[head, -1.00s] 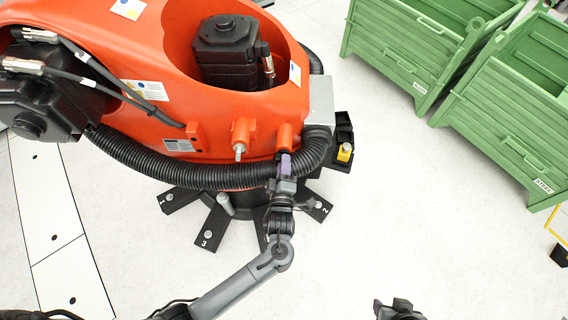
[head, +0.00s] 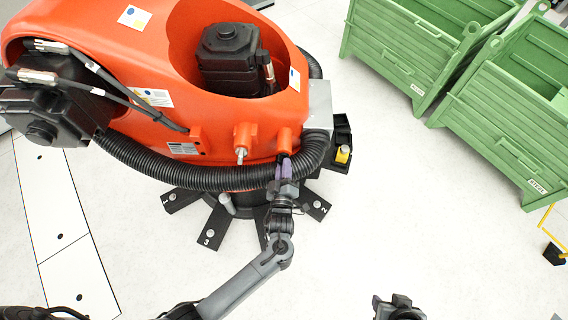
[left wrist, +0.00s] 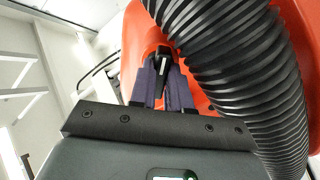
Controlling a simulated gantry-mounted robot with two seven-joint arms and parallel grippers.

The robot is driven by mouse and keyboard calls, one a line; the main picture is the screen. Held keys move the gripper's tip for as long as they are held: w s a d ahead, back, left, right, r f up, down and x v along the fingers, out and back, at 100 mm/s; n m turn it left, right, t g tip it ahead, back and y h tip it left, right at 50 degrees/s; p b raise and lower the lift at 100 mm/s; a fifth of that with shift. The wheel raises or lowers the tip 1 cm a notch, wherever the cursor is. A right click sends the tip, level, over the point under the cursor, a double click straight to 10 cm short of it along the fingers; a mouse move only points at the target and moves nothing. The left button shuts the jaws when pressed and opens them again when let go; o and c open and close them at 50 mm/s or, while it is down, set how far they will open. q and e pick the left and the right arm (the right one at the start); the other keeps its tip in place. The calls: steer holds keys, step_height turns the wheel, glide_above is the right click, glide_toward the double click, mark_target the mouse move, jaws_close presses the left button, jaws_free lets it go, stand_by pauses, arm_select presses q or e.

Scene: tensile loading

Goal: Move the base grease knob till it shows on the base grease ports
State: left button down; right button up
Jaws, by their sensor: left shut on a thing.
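The base of the large orange robot machine (head: 120,60) fills the upper left of the head view. Two orange stubs stick out of its front; the left one (head: 243,137) carries a silver tip. My left gripper (head: 284,163) is at the lower end of the right stub (head: 286,140), beside the black corrugated hose. In the left wrist view its purple fingers are shut on a small dark part (left wrist: 163,53) against the orange body. My right gripper (head: 398,306) is low in the head view, away from the machine.
The black hose (head: 225,178) curves around the base front and passes close to my left fingers. Black numbered feet (head: 212,230) spread below. A black bracket with a yellow part (head: 343,154) is right of the gripper. Green bins (head: 500,130) stand at right; the middle floor is clear.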

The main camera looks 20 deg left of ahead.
arm_select(q)
steer(key=shift+m+p, duration=0.85)
steer(key=shift+m, duration=0.75)
arm_select(e)
steer(key=shift+d+r, duration=0.1)
steer(key=shift+r, duration=1.1)
arm_select(q)
steer(key=c, duration=1.4)
jaws_free()
steer(key=shift+o, duration=0.2)
